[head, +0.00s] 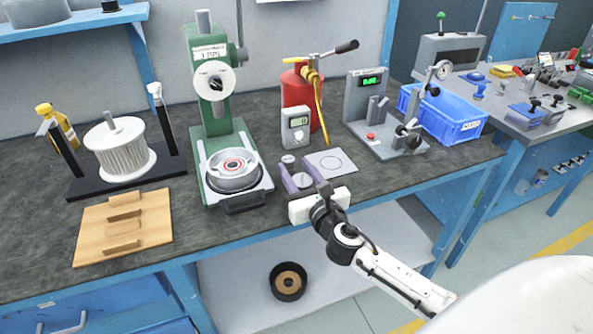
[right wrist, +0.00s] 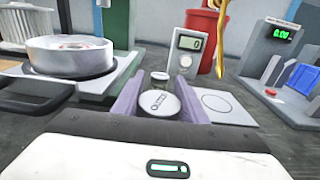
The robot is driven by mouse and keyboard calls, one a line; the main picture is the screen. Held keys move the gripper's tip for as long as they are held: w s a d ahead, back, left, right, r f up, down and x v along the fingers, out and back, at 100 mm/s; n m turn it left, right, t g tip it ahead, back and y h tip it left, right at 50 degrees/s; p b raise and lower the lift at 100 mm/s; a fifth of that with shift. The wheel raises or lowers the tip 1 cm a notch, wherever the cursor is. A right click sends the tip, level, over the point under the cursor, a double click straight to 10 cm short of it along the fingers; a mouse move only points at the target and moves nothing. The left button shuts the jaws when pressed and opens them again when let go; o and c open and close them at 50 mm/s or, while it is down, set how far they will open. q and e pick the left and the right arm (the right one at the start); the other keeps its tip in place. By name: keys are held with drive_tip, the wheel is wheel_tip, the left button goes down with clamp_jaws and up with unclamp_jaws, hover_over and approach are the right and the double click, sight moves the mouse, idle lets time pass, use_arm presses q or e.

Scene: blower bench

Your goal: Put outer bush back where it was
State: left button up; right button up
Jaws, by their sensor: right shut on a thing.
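A small grey round bush (right wrist: 158,105) with lettering on its top, which I take for the outer bush, is between my right gripper's purple fingers (right wrist: 160,100). In the head view this bush (head: 302,180) shows between the right gripper's fingertips (head: 301,183), close above or on the bench; I cannot tell which. The right gripper is shut on it. A second small grey round piece (head: 288,159) is just behind it, and also shows in the right wrist view (right wrist: 160,76). A grey plate with a circle outline (head: 331,163) lies just right of the gripper, its circle empty. My left gripper is out of view.
A green press (head: 212,110) with a round metal housing stands left of the gripper. A grey test stand (head: 372,125) and blue crate (head: 455,120) are right.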

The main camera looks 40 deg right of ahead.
drive_tip(key=shift+f, duration=0.25)
drive_tip(key=o, duration=1.2)
drive_tip(key=shift+f, duration=0.15)
drive_tip(key=shift+c, duration=0.2)
drive_tip(key=shift+o, duration=0.9)
drive_tip(key=shift+s+f, duration=0.1)
drive_tip(key=shift+r, duration=0.25)
drive_tip(key=shift+r+p, duration=0.55)
drive_tip(key=shift+p, duration=0.15)
drive_tip(key=b+v, duration=0.1)
drive_tip(key=v, duration=1)
drive_tip(key=shift+s+r, duration=0.15)
drive_tip(key=shift+s, duration=0.25)
drive_tip(key=shift+a, duration=0.1)
